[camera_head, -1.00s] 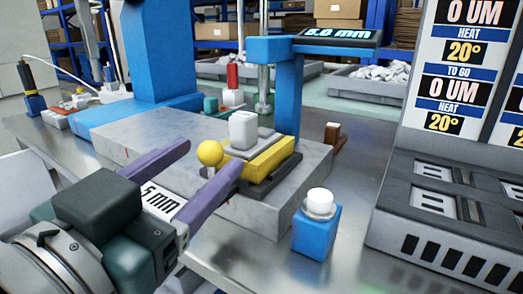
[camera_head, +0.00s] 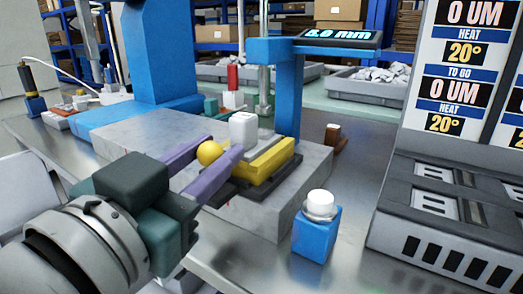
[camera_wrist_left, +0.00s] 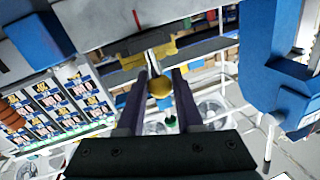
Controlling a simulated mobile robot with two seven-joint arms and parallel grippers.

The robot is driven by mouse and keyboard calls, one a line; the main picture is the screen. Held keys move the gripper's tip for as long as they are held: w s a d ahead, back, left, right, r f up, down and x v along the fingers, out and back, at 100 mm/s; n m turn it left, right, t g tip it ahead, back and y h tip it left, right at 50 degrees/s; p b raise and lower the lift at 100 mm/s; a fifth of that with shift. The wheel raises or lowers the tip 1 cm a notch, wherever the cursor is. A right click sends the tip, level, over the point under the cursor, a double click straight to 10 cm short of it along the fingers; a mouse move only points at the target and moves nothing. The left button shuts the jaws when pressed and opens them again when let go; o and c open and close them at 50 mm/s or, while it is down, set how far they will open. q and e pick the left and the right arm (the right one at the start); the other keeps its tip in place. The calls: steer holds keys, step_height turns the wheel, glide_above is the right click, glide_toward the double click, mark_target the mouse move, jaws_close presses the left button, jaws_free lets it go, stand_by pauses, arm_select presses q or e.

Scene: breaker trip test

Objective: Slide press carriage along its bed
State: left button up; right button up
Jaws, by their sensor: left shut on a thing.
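The press carriage (camera_head: 272,160) is a yellow block with a round yellow knob (camera_head: 209,152) on its near left end. It sits on a dark bed (camera_head: 240,192) on the grey stone slab (camera_head: 120,132). A white block (camera_head: 243,127) stands on a grey plate by the carriage. My left gripper (camera_head: 222,150), with purple fingers, is shut on the knob. In the left wrist view the knob (camera_wrist_left: 160,87) lies between the fingertips. My right gripper is not in view.
A blue post with a "5.0 mm" display (camera_head: 338,39) rises behind the carriage. A blue box with a white button (camera_head: 316,232) stands at the front right. A grey slotted console (camera_head: 455,215) fills the right side. Bare metal table shows between them.

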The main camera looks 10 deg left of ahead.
arm_select(q)
jaws_close()
stand_by(0.5)
steer(key=shift+a, duration=0.15)
steer(key=shift+w+a, duration=0.15)
steer(key=shift+a, duration=0.1)
steer(key=w+a, duration=0.3)
steer(key=a, duration=0.7)
steer(key=w+a, duration=0.4)
steer(key=a, duration=0.6)
steer(key=shift+w, duration=0.1)
steer(key=o, duration=0.8)
jaws_free()
